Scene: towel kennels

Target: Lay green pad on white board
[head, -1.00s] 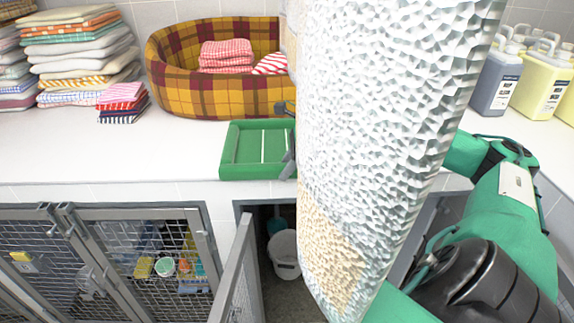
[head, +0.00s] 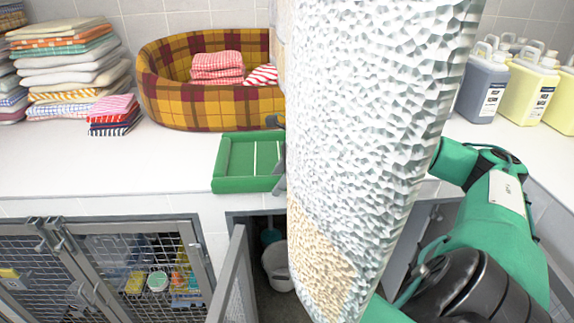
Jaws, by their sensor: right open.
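A green pad-like piece (head: 230,184) with a raised rim and a pale line across its inside lies flat at the counter's front edge, in the middle of the head view. Its right end is hidden. The dark fingertips of my right gripper (head: 279,151) show at that right end, one near its back corner and one near its front corner. The gripper is open; I cannot tell whether it touches the green piece. The rest of the gripper is hidden behind a large white rough-textured slab with a tan patch (head: 375,130). I cannot make out a separate white board. My left gripper is not in view.
A plaid pet bed (head: 200,115) with folded red-and-white cloths stands behind. Towel stacks (head: 75,70) are at left, jugs (head: 485,85) at right. Below the counter are mesh cage doors (head: 140,270), one ajar. The white counter (head: 110,175) is clear left of the green piece.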

